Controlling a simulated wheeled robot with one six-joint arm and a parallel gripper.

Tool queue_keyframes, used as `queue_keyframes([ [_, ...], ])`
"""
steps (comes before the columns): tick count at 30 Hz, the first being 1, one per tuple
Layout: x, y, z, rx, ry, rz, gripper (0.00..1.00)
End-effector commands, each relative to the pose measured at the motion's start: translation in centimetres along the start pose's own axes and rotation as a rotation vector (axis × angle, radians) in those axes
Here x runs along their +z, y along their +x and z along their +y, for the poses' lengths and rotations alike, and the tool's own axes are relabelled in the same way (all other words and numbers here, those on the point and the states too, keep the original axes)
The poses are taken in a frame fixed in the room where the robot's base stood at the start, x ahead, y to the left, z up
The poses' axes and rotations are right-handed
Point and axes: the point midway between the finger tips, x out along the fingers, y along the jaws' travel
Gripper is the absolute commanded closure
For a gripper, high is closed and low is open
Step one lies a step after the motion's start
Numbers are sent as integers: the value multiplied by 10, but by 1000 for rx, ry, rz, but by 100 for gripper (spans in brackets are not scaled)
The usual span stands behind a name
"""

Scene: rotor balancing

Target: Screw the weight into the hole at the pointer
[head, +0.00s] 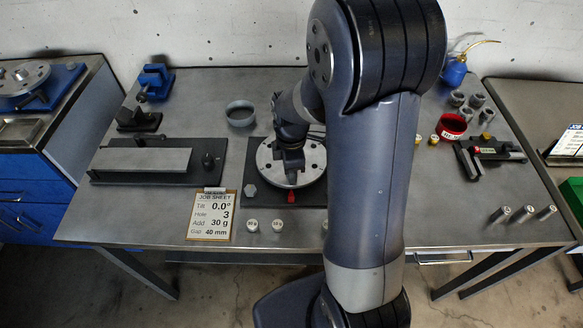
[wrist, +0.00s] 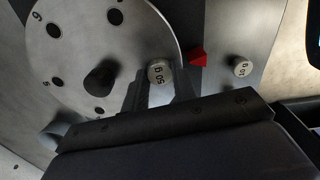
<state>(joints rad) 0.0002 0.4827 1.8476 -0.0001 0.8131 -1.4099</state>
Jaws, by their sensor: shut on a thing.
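The round rotor disc (head: 312,153) lies flat on a dark base plate on the bench; its numbered holes and dark hub (wrist: 100,78) show in the wrist view (wrist: 65,50). The red pointer (head: 291,197) stands at the disc's near edge and also shows in the wrist view (wrist: 198,57). My gripper (head: 292,181) reaches down over the near rim by the pointer. Its fingers are shut on a small pale round weight (wrist: 160,72) at the rim; its upside-down label is hard to read. The weight hides any hole beneath it, and I cannot tell how deep it sits.
Two loose weights (head: 252,225) (head: 278,226) stand in front of the base plate. A job sheet (head: 211,214) reads hole 3, add 30 g, tilt 0.0°. A grey bar fixture (head: 140,160) lies left; a red bowl (head: 452,127) and a black tool (head: 488,150) are right.

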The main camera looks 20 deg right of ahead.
Motion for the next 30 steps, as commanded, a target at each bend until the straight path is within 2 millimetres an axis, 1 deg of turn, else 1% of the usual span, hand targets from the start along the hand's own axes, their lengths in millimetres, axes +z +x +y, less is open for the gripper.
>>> queue_keyframes([
  [2, 0, 0, 0, -1, 7, 0, 99],
  [5, 0, 0, 0, -1, 68, 0, 99],
  [30, 0, 1, 0, -1, 1011, 1, 99],
])
